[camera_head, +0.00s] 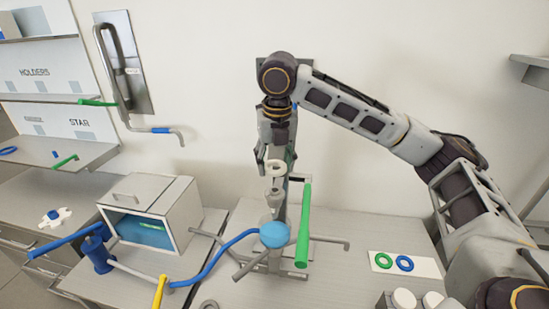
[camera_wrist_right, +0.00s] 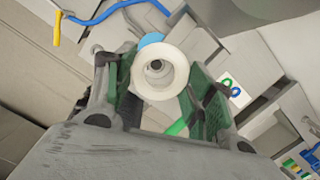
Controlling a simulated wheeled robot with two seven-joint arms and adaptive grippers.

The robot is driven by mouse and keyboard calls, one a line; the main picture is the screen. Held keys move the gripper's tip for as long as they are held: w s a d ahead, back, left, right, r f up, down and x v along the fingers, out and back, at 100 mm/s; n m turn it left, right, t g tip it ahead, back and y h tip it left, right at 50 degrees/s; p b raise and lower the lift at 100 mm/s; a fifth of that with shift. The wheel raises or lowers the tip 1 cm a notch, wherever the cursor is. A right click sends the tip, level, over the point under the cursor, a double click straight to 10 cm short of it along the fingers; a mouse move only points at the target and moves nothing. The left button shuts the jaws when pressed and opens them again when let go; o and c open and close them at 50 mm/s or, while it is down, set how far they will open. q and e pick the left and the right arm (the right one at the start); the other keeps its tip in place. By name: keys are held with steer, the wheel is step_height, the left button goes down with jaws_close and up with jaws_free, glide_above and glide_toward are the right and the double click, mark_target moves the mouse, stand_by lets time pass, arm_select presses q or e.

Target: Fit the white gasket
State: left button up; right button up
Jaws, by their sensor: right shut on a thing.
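The white gasket (camera_head: 277,168) is a thick pale ring. My right gripper (camera_head: 276,158) is shut on it and holds it above the grey upright spout (camera_head: 274,197) of the filling machine. In the right wrist view the gasket (camera_wrist_right: 141,78) sits between the two green-lined fingers of my right gripper (camera_wrist_right: 160,88), and the round grey spout end (camera_wrist_right: 156,65) shows through its hole. The gasket looks apart from the spout in the head view. A green gasket (camera_head: 383,260) and a blue gasket (camera_head: 404,262) lie on a white card (camera_head: 428,268) at the right. My left gripper is not seen.
A light-blue round part (camera_head: 274,235), a blue curved pipe (camera_head: 213,262) and a green upright bar (camera_head: 303,225) surround the spout. A metal box (camera_head: 178,203) stands to the left. White-topped jars (camera_head: 404,299) stand at the front right. The bench between machine and card looks clear.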

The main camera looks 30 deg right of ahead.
mark_target(275, 190)
steer(key=shift+s+a+n, duration=0.1)
steer(key=shift+s+n, duration=0.1)
steer(key=shift+n, duration=0.5)
steer(key=shift+s+n, duration=0.2)
steer(key=shift+n, duration=0.6)
steer(key=shift+n+y, duration=0.4)
steer(key=shift+n, duration=1)
steer(key=shift+f, duration=0.25)
steer(key=shift+f+b, duration=2.1)
steer(key=shift+b, duration=0.7)
steer(key=shift+r, duration=0.1)
steer(key=shift+p, duration=0.65)
steer(key=shift+f+p, duration=0.95)
steer(key=shift+p, duration=0.4)
